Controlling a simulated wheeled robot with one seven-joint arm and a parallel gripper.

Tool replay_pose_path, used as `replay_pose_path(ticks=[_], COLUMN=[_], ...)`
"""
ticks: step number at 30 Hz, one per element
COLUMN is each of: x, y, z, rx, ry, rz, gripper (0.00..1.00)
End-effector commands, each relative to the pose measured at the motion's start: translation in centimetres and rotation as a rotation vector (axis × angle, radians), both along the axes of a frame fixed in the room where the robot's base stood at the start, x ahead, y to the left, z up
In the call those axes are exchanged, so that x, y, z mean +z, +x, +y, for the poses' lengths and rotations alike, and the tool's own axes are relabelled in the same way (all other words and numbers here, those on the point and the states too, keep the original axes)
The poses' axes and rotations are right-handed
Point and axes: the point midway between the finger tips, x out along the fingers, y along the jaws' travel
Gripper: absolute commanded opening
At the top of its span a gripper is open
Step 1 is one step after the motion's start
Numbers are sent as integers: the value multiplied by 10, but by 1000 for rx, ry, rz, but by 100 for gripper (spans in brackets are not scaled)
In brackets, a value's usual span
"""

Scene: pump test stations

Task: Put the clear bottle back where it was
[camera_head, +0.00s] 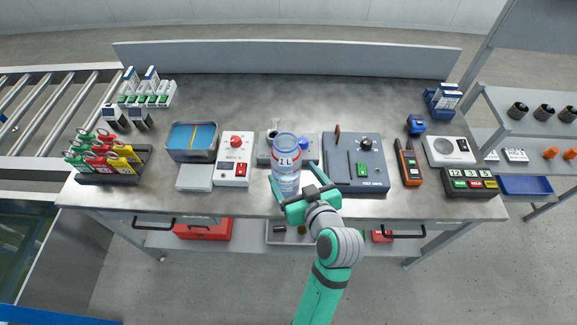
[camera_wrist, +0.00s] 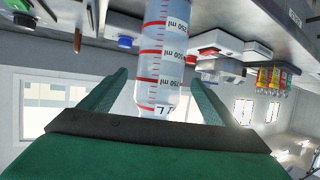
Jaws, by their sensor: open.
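The clear bottle (camera_head: 286,172) is a graduated one with red rings and a 1 L mark. It is upright near the front edge of the bench, in front of a small grey device with a blue knob (camera_head: 303,143). The wrist view shows its scale marks on the bottle (camera_wrist: 163,45) up close. My gripper (camera_head: 294,181) is open, with one teal finger on each side of the bottle. In the wrist view my gripper (camera_wrist: 160,82) shows gaps between the fingers and the bottle. The bottle's base is hard to make out.
On the grey bench (camera_head: 240,98), a white box with a red knob (camera_head: 235,158) stands left of the bottle and a dark test panel (camera_head: 354,165) right. Further out are a blue-lined tray (camera_head: 191,142), an orange meter (camera_head: 409,162) and a tool rack (camera_head: 112,164). The bench's back middle is clear.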

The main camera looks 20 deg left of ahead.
Motion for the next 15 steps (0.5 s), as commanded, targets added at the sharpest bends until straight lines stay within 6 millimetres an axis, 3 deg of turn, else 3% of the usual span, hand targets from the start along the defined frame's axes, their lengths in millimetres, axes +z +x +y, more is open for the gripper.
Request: replay_pose_path(ticks=[8, 15], x=[4, -41], y=[-16, -36], z=[-13, -35], rx=[-14, -193], ry=[5, 61], rz=[5, 49], gripper=[82, 82])
